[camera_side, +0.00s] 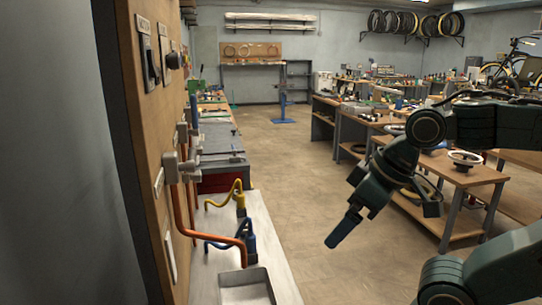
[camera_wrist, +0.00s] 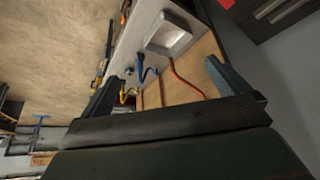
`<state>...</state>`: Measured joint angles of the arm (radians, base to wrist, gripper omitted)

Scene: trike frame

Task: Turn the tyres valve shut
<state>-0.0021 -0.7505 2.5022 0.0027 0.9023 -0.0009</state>
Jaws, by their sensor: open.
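Two grey valves stick out from the wooden panel at the left of the side view, a nearer one (camera_side: 178,168) and a farther one (camera_side: 186,132). Copper-orange pipes run down from them. Their labels are too small to read, so I cannot tell which is the tyres valve. My gripper (camera_side: 336,238) hangs in free air to the right of the panel, well apart from both valves, pointing down and left. In the wrist view my gripper (camera_wrist: 160,84) has its two fingers wide apart with nothing held. No valve handle shows clearly there.
A grey tray (camera_side: 247,298) stands on the pale bench (camera_side: 277,262) below the pipes. A blue hose (camera_side: 217,239) and a yellow hose (camera_side: 222,194) arch over the bench. A switch (camera_side: 149,62) and black knob (camera_side: 174,60) sit higher on the panel. The floor right of the bench is clear.

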